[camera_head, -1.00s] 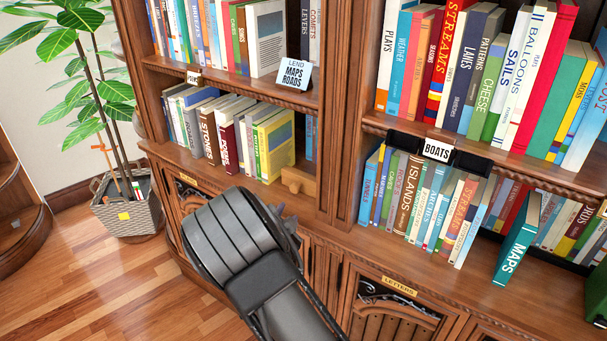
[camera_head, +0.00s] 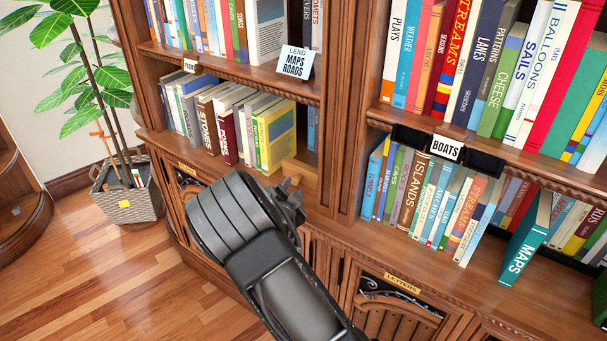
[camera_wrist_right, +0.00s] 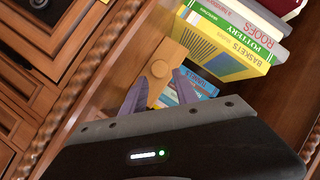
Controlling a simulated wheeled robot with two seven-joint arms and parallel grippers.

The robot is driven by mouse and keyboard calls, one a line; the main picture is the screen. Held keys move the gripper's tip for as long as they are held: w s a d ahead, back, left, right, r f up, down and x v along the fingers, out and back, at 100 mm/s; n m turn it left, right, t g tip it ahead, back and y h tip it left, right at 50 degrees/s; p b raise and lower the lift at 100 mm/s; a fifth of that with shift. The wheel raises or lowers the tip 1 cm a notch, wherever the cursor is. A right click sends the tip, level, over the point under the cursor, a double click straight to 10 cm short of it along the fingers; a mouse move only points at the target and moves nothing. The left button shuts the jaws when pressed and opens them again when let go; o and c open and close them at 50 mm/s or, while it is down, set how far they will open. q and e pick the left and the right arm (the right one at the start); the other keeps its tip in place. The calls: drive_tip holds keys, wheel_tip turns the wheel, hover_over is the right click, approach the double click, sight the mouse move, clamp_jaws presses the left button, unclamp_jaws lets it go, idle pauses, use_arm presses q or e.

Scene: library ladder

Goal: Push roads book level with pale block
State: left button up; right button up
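The pale wooden block (camera_head: 300,168) stands on the lower left shelf, right of the yellow book. My right gripper (camera_head: 294,192) is just in front of the block, partly hidden by my arm. My left gripper is out of view.
The yellow baskets book (camera_head: 275,138) and a row of books stand left of the block. An upright (camera_head: 340,120) bounds the bay on the right. A MAPS book (camera_head: 524,240) juts out at far right.

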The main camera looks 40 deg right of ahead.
sight(296, 182)
drive_tip(key=shift+w+d, duration=0.25)
drive_tip(key=shift+d, duration=0.05)
drive_tip(key=p+x, duration=0.1)
drive_tip(key=x, duration=0.2)
drive_tip(key=shift+w+d+f+p, duration=0.15)
drive_tip(key=shift+w+d+p, duration=0.1)
drive_tip(key=shift+p, duration=0.1)
drive_tip(key=shift+w+d+f, duration=0.15)
drive_tip(key=shift+w+d, duration=0.1)
drive_tip(key=shift+c, duration=0.6)
clamp_jaws()
